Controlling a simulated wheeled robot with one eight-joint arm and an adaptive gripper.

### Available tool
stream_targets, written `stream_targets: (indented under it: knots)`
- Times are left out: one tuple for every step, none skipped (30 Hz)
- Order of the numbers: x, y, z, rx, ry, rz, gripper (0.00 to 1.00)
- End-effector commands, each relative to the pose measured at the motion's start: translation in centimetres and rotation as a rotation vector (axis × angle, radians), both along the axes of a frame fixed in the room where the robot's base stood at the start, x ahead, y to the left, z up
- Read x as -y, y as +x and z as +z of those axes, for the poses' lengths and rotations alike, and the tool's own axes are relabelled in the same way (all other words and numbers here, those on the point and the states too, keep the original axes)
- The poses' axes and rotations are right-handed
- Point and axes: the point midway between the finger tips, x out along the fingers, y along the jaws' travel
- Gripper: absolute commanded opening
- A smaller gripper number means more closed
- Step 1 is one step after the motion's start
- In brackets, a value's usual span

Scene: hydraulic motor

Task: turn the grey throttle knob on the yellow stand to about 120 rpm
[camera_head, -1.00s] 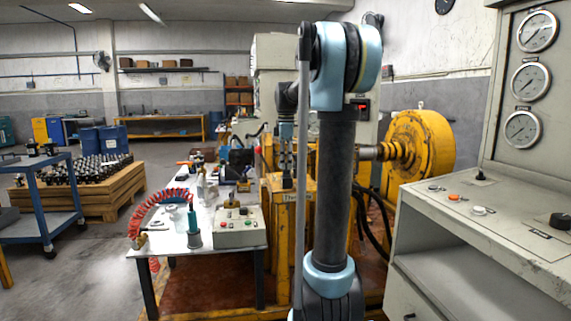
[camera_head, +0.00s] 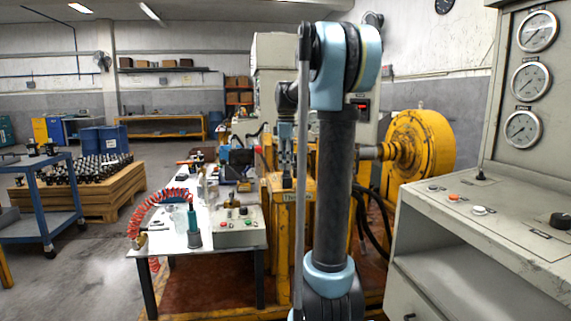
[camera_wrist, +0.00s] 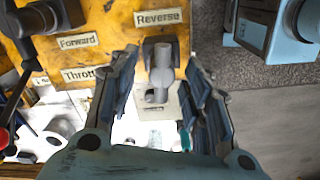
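The yellow stand (camera_wrist: 112,18) carries labels reading Forward and Reverse, and a partly covered one beginning "Thrott". A grey knob-like part (camera_wrist: 160,62), with a rounded bar and a squarish top, shows below the Reverse label in the wrist view. My gripper (camera_wrist: 158,82) is open, with one finger on each side of this part. I cannot tell whether either finger touches it. In the head view, my gripper (camera_head: 286,178) points down at the top of the yellow stand (camera_head: 304,215), beside its label; the knob is not discernible there.
A small red display (camera_head: 363,107) behind my arm is too small to read. A white table (camera_head: 178,238) with a control box (camera_head: 237,240) stands left of the stand. A grey console (camera_head: 500,215) with gauges stands right. A dark grey part (camera_wrist: 40,18) sits near the Forward label.

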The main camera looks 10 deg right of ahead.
Motion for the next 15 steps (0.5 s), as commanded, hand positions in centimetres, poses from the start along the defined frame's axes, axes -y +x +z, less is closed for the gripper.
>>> stream_targets:
  knots:
    - [0.0,0.0,0.0,0.0,0.0,0.0,0.44]
    - [0.0,0.0,0.0,0.0,0.0,0.0,0.44]
    - [0.0,0.0,0.0,-0.001,0.0,0.0,0.44]
    - [0.0,0.0,0.1,-0.001,0.0,0.0,0.44]
    - [0.0,0.0,0.1,-0.001,0.0,0.0,0.44]
    - [0.0,0.0,0.3,-0.001,0.0,0.0,0.44]
    - [0.0,0.0,0.5,-0.001,0.0,0.0,0.44]
    - [0.0,0.0,0.8,-0.001,0.0,0.001,0.44]
    - [0.0,0.0,1.3,-0.001,0.0,0.001,0.44]
    - [0.0,0.0,1.7,-0.001,0.0,0.001,0.44]
    - [0.0,0.0,2.1,-0.001,0.0,0.001,0.44]
    - [0.0,0.0,2.8,-0.001,0.0,0.0,0.44]
    - [0.0,0.0,3.3,-0.001,0.0,0.0,0.44]
    - [0.0,0.0,3.9,-0.001,0.0,0.0,0.44]
    - [0.0,0.0,4.7,-0.001,0.0,0.0,0.44]
